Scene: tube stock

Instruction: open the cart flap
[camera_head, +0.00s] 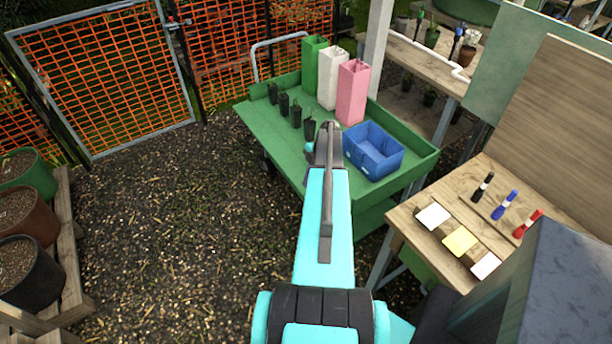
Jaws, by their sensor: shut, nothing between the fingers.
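The green cart (262,124) stands in the middle, with a raised rim (418,158) along its right end. No part of it stands out clearly as a flap, so I cannot tell whether the flap is open or shut. My arm reaches forward from the bottom, and my gripper (328,140) is shut and empty. It appears over the cart's near edge, left of the blue bin; whether it touches the cart is unclear. My arm hides part of the cart's near side.
On the cart are small black pots (296,115), green (313,62), white (332,80) and pink (352,92) tall containers, and a blue bin (375,152). A wooden bench (410,210) with cards and markers is right. Gravel (170,220) is clear left.

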